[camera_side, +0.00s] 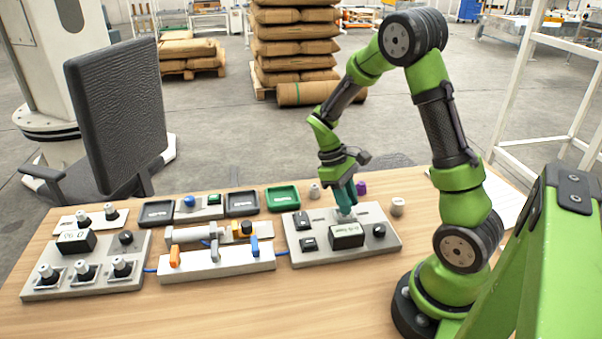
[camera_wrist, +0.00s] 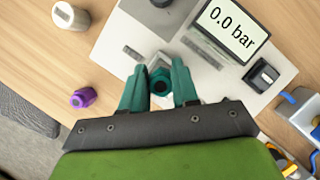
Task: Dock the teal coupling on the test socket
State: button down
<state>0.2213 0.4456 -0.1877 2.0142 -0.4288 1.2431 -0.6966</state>
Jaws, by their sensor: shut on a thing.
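My gripper (camera_side: 345,195) has teal fingers and points down over the right-hand test panel (camera_side: 378,248). In the wrist view the fingers (camera_wrist: 160,90) stand on both sides of the teal coupling (camera_wrist: 160,78), seen end-on with a dark opening. The gripper is shut on it. A pale grey part (camera_side: 346,213) shows just under the fingertips in the side view, behind the panel's display (camera_side: 346,235). It appears to be the test socket, largely hidden by the gripper and coupling. I cannot tell whether coupling and socket touch. The display reads 0.0 bar in the wrist view (camera_wrist: 232,28).
A purple coupling (camera_side: 361,187) and a pale grey one (camera_side: 398,207) stand on the table near the panel; another grey piece (camera_side: 314,191) stands behind it. Dark and green trays (camera_side: 283,196), a middle fixture (camera_side: 222,262) and a left panel (camera_side: 95,282) lie to the left.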

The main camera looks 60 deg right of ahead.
jog(key=shift+f, duration=0.8)
jog(key=shift+r, duration=0.3)
jog(key=shift+r, duration=0.45)
jog(key=shift+r, duration=0.1)
jog(key=shift+f, duration=0.8)
dwell(0.6)
jog(key=c, duration=1.1)
grip_release()
jog(key=v, duration=1.1)
